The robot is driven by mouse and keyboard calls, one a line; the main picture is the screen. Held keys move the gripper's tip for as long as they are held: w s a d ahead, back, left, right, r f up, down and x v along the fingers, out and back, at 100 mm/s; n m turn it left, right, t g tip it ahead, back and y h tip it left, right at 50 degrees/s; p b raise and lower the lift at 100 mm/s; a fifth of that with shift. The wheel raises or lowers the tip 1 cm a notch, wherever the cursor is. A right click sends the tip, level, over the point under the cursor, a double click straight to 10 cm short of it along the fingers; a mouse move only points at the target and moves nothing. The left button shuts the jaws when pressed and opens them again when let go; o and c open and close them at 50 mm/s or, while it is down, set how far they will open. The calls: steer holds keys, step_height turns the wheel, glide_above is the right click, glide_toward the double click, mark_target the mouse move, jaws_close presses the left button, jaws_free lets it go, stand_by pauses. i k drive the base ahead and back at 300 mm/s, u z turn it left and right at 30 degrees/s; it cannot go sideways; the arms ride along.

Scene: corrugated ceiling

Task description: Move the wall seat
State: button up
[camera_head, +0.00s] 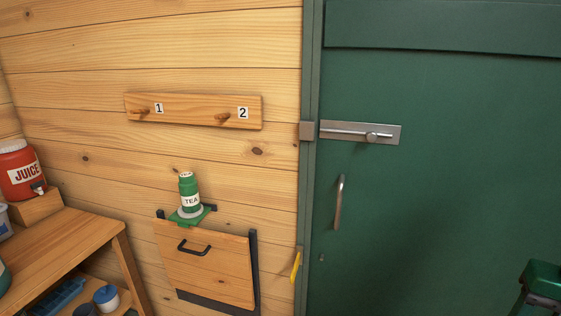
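The wall seat (208,268) is a wooden panel in a dark frame, low on the plank wall in the head view. It stands upright, nearly flat against the wall, with a black handle (194,248) on its upper face. A green TEA container (190,192) with a white label stands just above the panel's top edge, on a small green holder (191,216). My gripper does not show in this view.
A wooden bench (62,250) with a red JUICE dispenser (19,172) stands at left. A peg board (193,110) hangs above the seat. A green door (440,190) with a bolt (360,132) is at right. A green object (543,281) shows partly at the lower right.

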mark_target(208, 263)
steer(key=u, duration=0.05)
steer(key=k, duration=0.55)
steer(key=u, duration=0.15)
steer(key=i, duration=1.05)
steer(key=u, duration=0.6)
